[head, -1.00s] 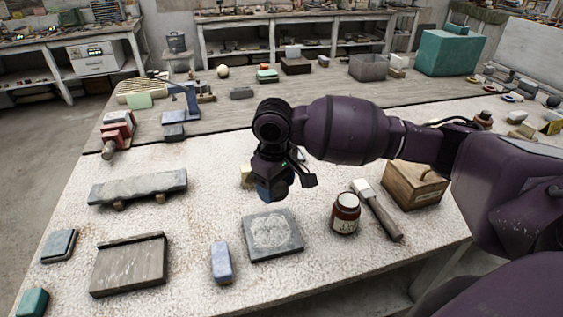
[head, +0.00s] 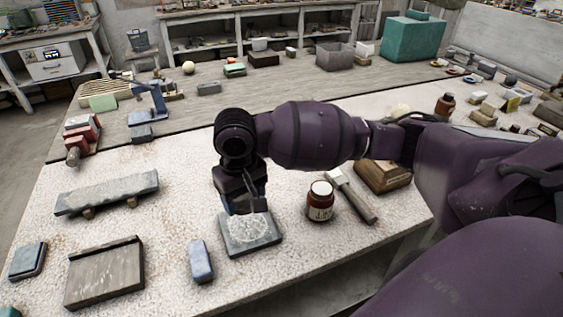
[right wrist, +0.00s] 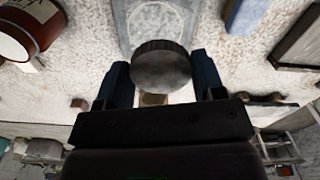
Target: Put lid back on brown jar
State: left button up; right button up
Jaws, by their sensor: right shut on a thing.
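The brown jar (head: 320,203) stands upright on the pale bench, with a pale label and a white top face; no dark lid is on it. Part of it shows at the upper left of the right wrist view (right wrist: 30,32). My right gripper (head: 246,207) is left of the jar, above the back part of a grey slab (head: 252,240). In the right wrist view, its two fingers are shut on a round dark lid (right wrist: 161,66). In the head view the lid is hidden or too dark to make out. My left gripper is not in view.
A pale-headed, dark-handled tool (head: 352,197) lies right of the jar, near a wooden box (head: 384,176). A blue block (head: 201,261) and a wooden board (head: 105,272) lie left of the slab. Another brown jar (head: 445,105) stands farther back. Bare bench separates slab and jar.

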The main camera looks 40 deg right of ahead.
aim_at(320, 201)
jog(key=k+l, duration=0.15)
jog(key=l, duration=0.25)
jog(key=k+l+u, duration=0.1)
jog(key=l, duration=0.35)
jog(key=k+l+u, duration=0.1)
jog(key=k+l, duration=0.15)
jog(key=l, duration=0.15)
jog(key=k+l, duration=0.15)
jog(key=l, duration=0.25)
jog(key=k+l+u, duration=0.1)
jog(key=l, duration=0.3)
jog(key=k, duration=0.1)
